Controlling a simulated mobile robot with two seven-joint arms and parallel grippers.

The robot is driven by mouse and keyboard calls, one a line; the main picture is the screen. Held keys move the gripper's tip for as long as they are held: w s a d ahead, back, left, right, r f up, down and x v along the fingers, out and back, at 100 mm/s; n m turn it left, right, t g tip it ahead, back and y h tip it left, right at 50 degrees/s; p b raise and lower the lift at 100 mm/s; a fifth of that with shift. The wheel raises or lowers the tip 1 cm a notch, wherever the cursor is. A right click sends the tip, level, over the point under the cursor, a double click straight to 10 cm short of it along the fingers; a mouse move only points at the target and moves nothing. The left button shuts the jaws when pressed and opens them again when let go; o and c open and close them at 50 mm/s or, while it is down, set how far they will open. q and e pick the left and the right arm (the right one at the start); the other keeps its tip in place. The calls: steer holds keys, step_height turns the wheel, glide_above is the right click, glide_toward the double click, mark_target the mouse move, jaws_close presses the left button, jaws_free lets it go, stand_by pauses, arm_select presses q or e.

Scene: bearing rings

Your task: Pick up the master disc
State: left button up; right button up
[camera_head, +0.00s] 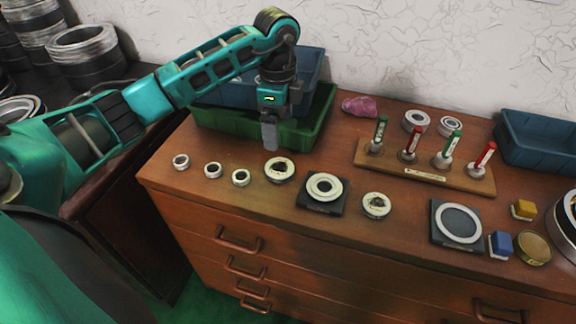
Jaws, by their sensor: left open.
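My left gripper (270,135) points down in front of the green bin, above the back left of the wooden bench top. It is open, with nothing seen between its fingers, and it is apart from the rings. No label marks the master disc, so I cannot tell for sure which round piece it is. A flat brass-coloured disc (533,248) lies at the front right. A pale ring with a dark grey face (458,222) lies on a black square plate, and another pale ring (324,186) lies on a second black plate near the middle. My right gripper is not in view.
Several small bearing rings (280,169) lie along the front. A wooden rack (425,174) holds red and green handled gauges. A green bin (312,130) and blue bins (540,143) stand at the back. A yellow block (523,209) and a blue block (500,244) flank the brass disc.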

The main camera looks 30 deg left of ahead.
mark_target(280, 167)
arm_select(q)
step_height(280, 167, down, 12)
steer(key=shift+s+f, duration=0.1)
stand_by(0.5)
steer(key=shift+c, duration=0.4)
steer(key=c, duration=1.3)
steer(key=shift+c, duration=0.4)
steer(key=shift+r, duration=0.3)
